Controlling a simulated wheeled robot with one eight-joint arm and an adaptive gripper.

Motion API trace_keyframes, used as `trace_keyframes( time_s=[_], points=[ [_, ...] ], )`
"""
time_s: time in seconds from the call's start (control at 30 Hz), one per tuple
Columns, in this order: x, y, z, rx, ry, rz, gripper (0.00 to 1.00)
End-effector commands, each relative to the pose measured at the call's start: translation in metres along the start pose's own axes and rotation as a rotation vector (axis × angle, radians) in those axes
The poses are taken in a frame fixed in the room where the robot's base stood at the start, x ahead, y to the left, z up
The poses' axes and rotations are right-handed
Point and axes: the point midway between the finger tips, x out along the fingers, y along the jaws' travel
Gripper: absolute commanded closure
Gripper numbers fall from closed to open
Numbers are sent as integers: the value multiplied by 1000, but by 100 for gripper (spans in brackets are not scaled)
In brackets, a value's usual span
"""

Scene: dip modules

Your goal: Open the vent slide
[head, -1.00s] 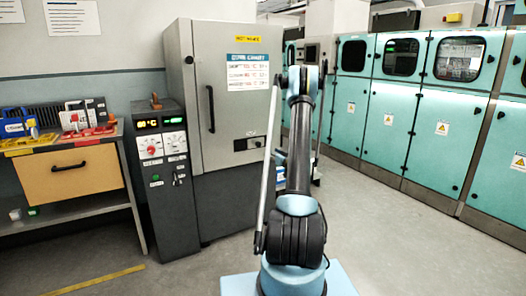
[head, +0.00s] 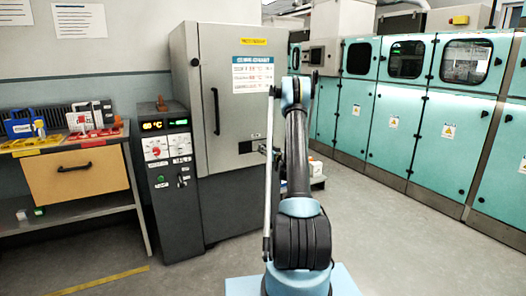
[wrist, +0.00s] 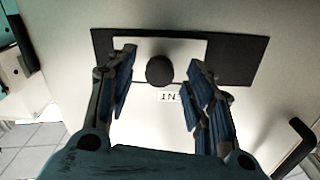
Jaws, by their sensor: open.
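The vent slide is a dark plate (head: 250,146) low on the grey cabinet door in the head view. In the wrist view it is a black plate (wrist: 236,60) with a pale insert (wrist: 190,46) and a round black knob (wrist: 160,70). My gripper (wrist: 162,58) is open, with one blue-padded finger on each side of the knob and a gap on both sides. In the head view my gripper (head: 268,151) is small and partly hidden by my arm, just right of the plate. A small white label (wrist: 169,97) sits below the knob.
The cabinet door has a long black handle (head: 215,111). A control column (head: 165,180) with dials stands left of the cabinet. A workbench (head: 75,172) with trays is at far left, and teal cabinets (head: 430,120) line the right.

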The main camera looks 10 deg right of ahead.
Motion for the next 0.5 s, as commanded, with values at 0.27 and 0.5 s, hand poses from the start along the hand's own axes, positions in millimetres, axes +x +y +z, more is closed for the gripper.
trace_keyframes(
  time_s=[0.27,0.5],
  points=[
    [30,0,0,0,0,-1,52],
    [35,0,0,0,0,0,52]
  ],
)
